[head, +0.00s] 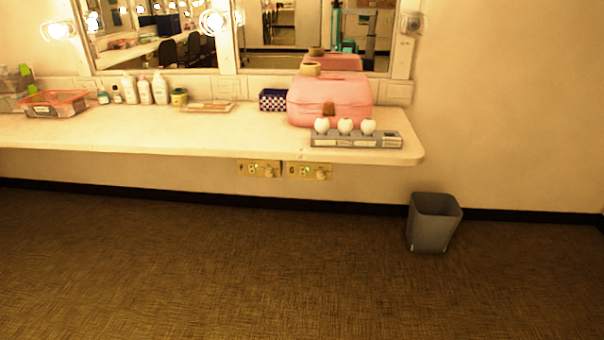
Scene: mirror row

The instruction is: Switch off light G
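Two brass switch plates are fixed under the counter's front edge, a left plate (258,169) and a right plate (307,171). Bulbs stand on the mirror frames: a left bulb (58,30) and a middle bulb (213,22) glow, while the right bulb (413,23) looks unlit. I cannot read any letter, so I cannot tell which is light G. My gripper is not in view.
The white counter (230,140) holds a pink case (330,98), a grey strip with three white bulbs (345,140), bottles (145,90) and a red-rimmed bin (53,104). A grey wastebasket (433,224) stands right of the counter. The carpet (240,275) in front is clear.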

